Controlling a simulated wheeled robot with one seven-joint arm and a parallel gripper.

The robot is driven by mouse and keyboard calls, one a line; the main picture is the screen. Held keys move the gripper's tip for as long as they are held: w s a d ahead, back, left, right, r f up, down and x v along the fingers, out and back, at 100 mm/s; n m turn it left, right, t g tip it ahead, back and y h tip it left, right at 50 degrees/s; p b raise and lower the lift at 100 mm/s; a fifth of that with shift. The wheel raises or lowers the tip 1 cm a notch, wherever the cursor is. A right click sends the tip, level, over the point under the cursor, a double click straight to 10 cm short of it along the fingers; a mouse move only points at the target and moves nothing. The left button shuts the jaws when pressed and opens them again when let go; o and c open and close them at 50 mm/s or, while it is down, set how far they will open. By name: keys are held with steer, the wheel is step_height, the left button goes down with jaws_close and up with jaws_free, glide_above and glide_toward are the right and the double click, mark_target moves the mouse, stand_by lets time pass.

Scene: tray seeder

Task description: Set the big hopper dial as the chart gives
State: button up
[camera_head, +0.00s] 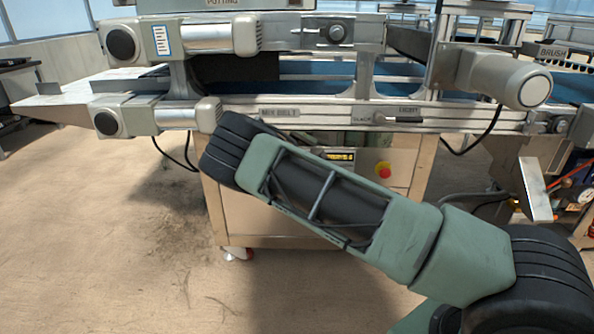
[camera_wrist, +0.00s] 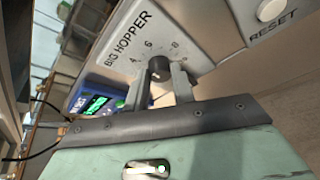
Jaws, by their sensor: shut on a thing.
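The big hopper dial (camera_wrist: 157,66) is a small dark knob on a light grey panel in the wrist view. Numbers are printed around it, with 4, 6 and 8 in part legible, and the label BIG HOPPER (camera_wrist: 128,40) is beside it. My gripper (camera_wrist: 160,84) has its two fingers on either side of the knob, shut on it. Which number the knob points to cannot be told. In the head view my arm crosses the picture and my gripper is out of sight. A small paper with blue edges (camera_head: 161,40) is on the machine at upper left; its text is unreadable.
A blue device with a lit green screen (camera_wrist: 95,104) is behind the fingers.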

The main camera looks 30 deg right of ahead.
steer(key=o, duration=1)
steer(key=p+v, duration=0.3)
steer(key=v, duration=1.4)
steer(key=shift+s+p, duration=0.15)
steer(key=shift+p, duration=0.25)
steer(key=shift+a, duration=0.1)
